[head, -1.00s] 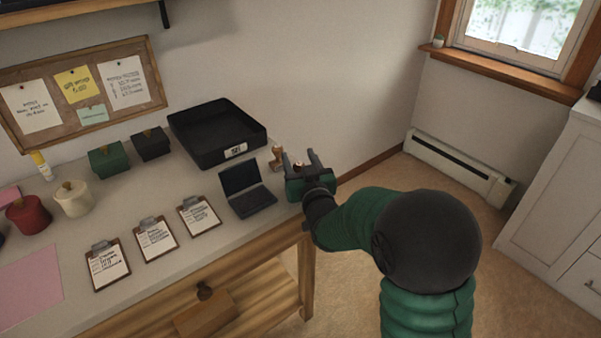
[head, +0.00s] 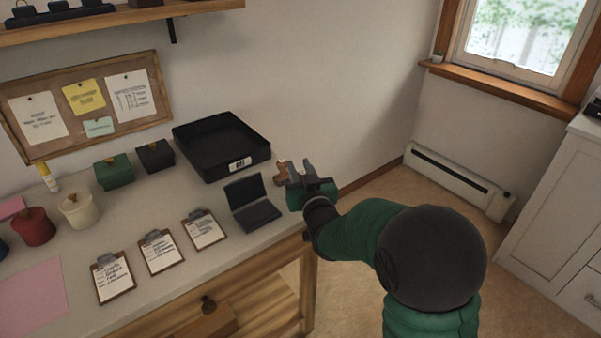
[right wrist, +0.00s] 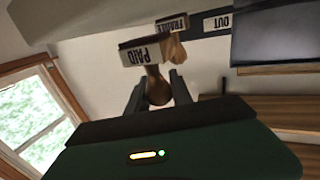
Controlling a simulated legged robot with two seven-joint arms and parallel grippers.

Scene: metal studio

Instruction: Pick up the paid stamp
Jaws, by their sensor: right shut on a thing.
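The paid stamp (right wrist: 146,52) shows in the right wrist view, with a pale block lettered PAID and a wooden handle. My right gripper (right wrist: 157,92) is shut on its handle. In the head view the right gripper (head: 301,168) is at the right end of the desk and hides most of this stamp. I cannot tell whether the stamp touches the desk. A second wooden stamp (head: 281,172) stands just left of the gripper; in the right wrist view its block (right wrist: 172,24) reads FRAGILE. My left gripper is not in view.
Several clipboards (head: 162,252) and lidded pots lie farther left on the desk (head: 140,210). Open floor (head: 395,185) is to the right.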

